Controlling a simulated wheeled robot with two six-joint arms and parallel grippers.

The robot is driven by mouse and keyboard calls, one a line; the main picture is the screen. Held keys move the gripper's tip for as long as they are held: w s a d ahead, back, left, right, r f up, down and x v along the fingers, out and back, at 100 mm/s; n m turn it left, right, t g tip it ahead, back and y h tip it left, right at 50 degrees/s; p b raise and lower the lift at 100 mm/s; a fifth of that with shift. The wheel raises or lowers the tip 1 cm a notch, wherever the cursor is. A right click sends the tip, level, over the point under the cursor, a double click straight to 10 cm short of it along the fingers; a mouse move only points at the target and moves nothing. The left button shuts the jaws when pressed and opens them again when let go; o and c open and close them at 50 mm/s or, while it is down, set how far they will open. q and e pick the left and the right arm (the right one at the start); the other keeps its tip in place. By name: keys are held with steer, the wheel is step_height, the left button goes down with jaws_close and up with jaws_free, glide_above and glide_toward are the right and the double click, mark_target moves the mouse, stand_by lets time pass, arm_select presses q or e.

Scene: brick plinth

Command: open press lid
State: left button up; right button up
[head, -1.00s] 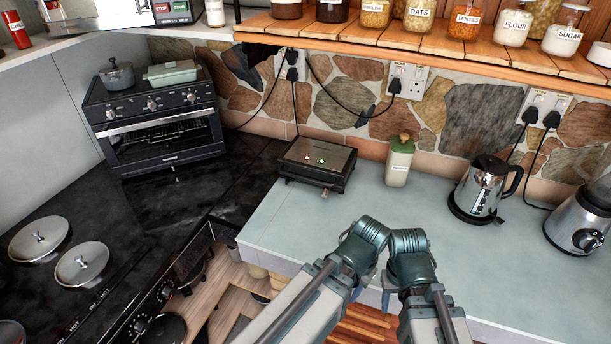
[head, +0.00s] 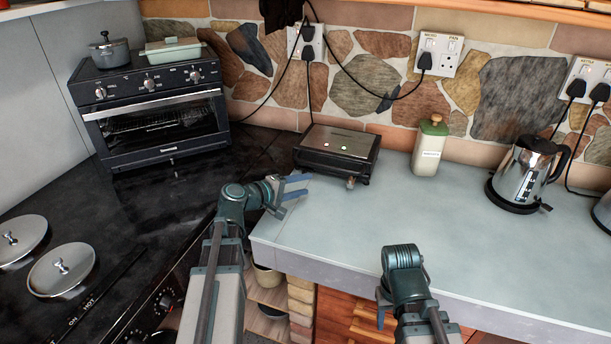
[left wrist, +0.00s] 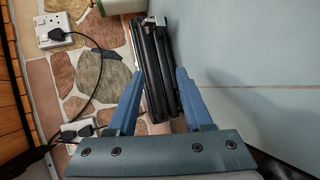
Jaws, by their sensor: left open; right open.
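The press (head: 336,153) is a dark, low box with a brushed metal lid, two small lights and a front handle (head: 350,183). It stands on the pale worktop against the stone wall, and its lid is shut. My left gripper (head: 296,190) is open, in front and to the left of the press, apart from it. In the left wrist view the press (left wrist: 158,75) shows beyond and between the open blue fingers (left wrist: 156,98), with nothing held. My right gripper (head: 382,305) is low at the worktop's front edge, well away from the press; its fingers are mostly hidden.
A green-lidded bottle (head: 429,146) stands right of the press, then a kettle (head: 525,172). A toaster oven (head: 155,110) stands at the left, behind the dark hob with pan lids (head: 62,270). Cables hang behind the press. The worktop (head: 440,225) before it is clear.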

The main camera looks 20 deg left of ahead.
arm_select(q)
steer(key=n+t, duration=0.2)
glide_toward(314, 165)
steer(key=shift+y, duration=0.4)
steer(key=b+x, duration=0.3)
steer(key=x, duration=0.8)
steer(key=shift+d+r, duration=0.15)
steer(key=shift+d, duration=0.05)
arm_select(e)
steer(key=f, duration=0.3)
steer(key=shift+w+a+f, duration=0.1)
steer(key=shift+a+f, duration=0.3)
arm_select(q)
steer(key=shift+c, duration=0.3)
jaws_close()
